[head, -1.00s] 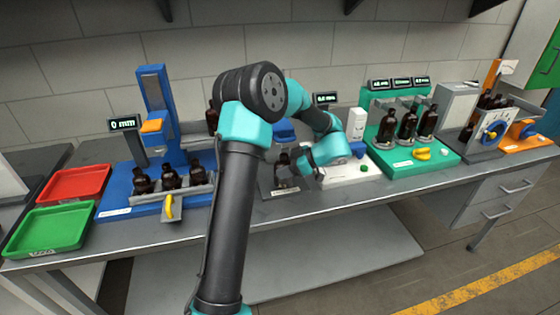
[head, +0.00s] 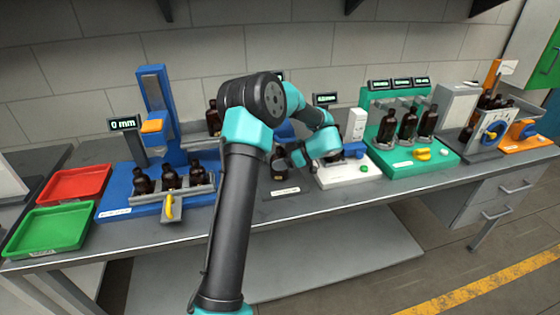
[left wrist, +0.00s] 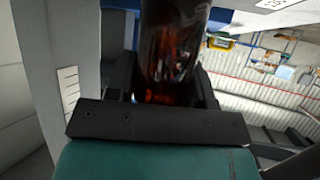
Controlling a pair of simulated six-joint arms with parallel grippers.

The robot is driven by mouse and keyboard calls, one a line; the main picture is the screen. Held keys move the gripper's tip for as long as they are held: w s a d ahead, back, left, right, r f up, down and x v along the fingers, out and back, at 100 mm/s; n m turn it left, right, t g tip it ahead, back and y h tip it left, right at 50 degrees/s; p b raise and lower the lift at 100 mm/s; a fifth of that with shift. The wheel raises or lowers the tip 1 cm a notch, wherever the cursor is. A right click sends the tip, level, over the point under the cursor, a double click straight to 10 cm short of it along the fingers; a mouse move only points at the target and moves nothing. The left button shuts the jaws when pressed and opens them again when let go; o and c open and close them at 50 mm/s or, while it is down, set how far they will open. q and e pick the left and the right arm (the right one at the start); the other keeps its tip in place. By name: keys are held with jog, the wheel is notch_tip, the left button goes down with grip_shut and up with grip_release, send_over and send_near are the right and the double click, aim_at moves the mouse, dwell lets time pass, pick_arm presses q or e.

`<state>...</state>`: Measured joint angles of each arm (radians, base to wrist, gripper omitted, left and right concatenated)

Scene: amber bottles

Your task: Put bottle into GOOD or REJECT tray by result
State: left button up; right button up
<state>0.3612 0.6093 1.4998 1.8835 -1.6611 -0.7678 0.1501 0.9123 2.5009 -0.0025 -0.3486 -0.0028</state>
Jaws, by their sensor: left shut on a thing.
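My left gripper (head: 291,160) is at mid-bench, and its fingers are partly hidden by my arm. It is shut on an amber bottle (head: 279,166), which looks upright over a small grey plate. In the left wrist view the bottle (left wrist: 170,50) is between the two dark fingers. The red tray (head: 62,185) and the green tray (head: 45,228) lie empty at the bench's left end, with the green one nearer the front edge. The label on the green tray is too small to read surely. My right gripper does not show.
A blue station (head: 115,208) with several bottles and a "0 mm" display stands right of the trays. A white station (head: 345,174) and a green station (head: 440,156) with bottles stand right of my gripper. A grey box with a blue dial (head: 494,132) is at far right.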

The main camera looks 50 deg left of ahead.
pick_arm(q)
jog(key=shift+f, duration=0.2)
jog(key=o, duration=1.1)
jog(key=shift+d, duration=0.1)
jog(key=v, duration=1.7)
jog(key=shift+w+d+f, duration=0.15)
jog(key=shift+w, duration=0.1)
